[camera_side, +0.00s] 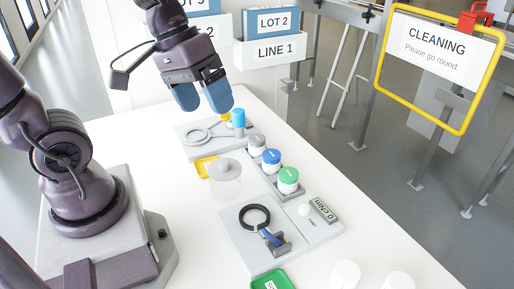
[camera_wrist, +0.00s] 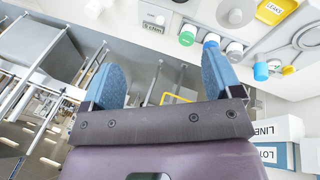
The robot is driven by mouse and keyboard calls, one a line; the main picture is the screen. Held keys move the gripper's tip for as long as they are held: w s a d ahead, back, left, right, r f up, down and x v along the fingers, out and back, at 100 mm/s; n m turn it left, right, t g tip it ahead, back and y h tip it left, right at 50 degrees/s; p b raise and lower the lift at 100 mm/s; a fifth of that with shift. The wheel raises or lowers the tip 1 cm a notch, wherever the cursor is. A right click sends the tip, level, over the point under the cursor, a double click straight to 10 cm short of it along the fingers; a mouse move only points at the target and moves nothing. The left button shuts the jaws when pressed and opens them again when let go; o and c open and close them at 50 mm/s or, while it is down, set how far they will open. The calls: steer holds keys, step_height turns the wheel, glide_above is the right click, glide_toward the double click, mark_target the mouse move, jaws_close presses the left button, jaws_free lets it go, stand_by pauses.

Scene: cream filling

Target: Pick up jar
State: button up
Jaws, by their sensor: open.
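White jars stand in a row on a grey rack (camera_side: 268,182) on the table: one with a grey lid (camera_side: 257,140), one with a blue lid (camera_side: 271,156) and one with a green lid (camera_side: 288,175). They also show near the top of the wrist view: grey lid (camera_wrist: 235,48), blue lid (camera_wrist: 211,39), green lid (camera_wrist: 187,36). Another blue-topped container (camera_side: 238,117) stands farther back on a fixture plate. I cannot tell which jar is meant. My gripper (camera_side: 203,98) is open and empty, with blue fingers, raised above the table's back end and apart from the jars.
A translucent vessel (camera_side: 225,182) stands left of the jars. A black ring fixture (camera_side: 254,216) and a scale display (camera_side: 323,210) are nearer. A green tray (camera_side: 272,281) and a yellow tray (camera_side: 204,166) lie on the table. Labelled bins (camera_side: 270,50) stand behind.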

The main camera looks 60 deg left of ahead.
steer(key=w+a+f+n+h, duration=0.2)
steer(key=w+f+n+h, duration=0.3)
steer(key=n, duration=0.3)
steer(key=n+t+y, duration=0.6)
steer(key=n+t, duration=0.4)
steer(key=n, duration=1.2)
glide_toward(251, 139)
steer(key=shift+s+d+f, duration=0.15)
steer(key=shift+s+d, duration=0.2)
steer(key=shift+s, duration=0.15)
steer(key=shift+w+f, duration=0.2)
steer(key=x, duration=0.6)
steer(key=shift+w, duration=0.35)
steer(key=shift+a+x, duration=0.15)
steer(key=shift+x, duration=1.25)
steer(key=shift+a+x, duration=0.15)
steer(key=shift+x, duration=1.3)
steer(key=shift+w+r, duration=0.15)
steer(key=shift+r, duration=0.05)
steer(key=c, duration=1)
steer(key=shift+r, duration=0.1)
steer(key=shift+c, duration=0.2)
